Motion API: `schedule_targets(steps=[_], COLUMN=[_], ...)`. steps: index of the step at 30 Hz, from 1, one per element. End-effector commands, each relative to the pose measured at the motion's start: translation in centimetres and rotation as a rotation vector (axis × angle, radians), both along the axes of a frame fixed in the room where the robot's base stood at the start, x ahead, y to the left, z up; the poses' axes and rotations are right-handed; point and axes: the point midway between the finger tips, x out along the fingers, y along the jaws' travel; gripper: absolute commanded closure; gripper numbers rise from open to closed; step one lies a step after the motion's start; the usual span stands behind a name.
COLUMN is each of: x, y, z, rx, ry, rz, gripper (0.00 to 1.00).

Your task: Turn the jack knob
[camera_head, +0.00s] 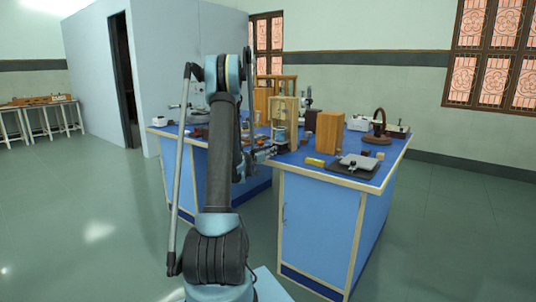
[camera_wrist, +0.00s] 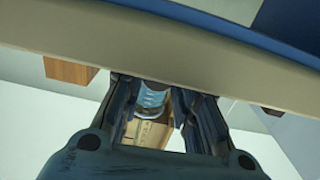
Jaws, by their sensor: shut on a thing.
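My gripper (camera_head: 271,150) is at the left edge of the right bench, beside a wooden frame (camera_head: 293,106) with a blue cylindrical part (camera_head: 281,134) in it. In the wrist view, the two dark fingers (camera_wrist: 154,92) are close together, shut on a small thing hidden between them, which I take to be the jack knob. A light-blue curved part (camera_wrist: 152,98) and a wooden part (camera_wrist: 148,133) show in the gap between the fingers. The knob itself cannot be made out in either view.
The right bench (camera_head: 312,222) has a pale edge that runs across the wrist view (camera_wrist: 200,62). On it stand a wooden block (camera_head: 329,132), a yellow box (camera_head: 316,161), a dark board (camera_head: 342,171) and a brown ring stand (camera_head: 379,124). Floor is clear to the right.

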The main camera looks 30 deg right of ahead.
Motion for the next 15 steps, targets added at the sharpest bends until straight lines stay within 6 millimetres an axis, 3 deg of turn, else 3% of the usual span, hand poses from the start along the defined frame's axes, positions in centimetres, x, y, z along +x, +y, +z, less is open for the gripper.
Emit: schedule_targets(steps=[10,11,12,13,15], x=[0.09,0.09,0.09,0.09,0.08], y=[0.05,0.05,0.05,0.05,0.04], z=[0.02,0.02,0.02,0.01,0.01], rx=[-0.008,-0.008,-0.008,-0.008,-0.008], ry=[0.019,0.019,0.019,0.019,0.019], rz=[0.002,0.002,0.002,0.002,0.002], gripper=[0.95,0.64,0.55,0.51,0.51])
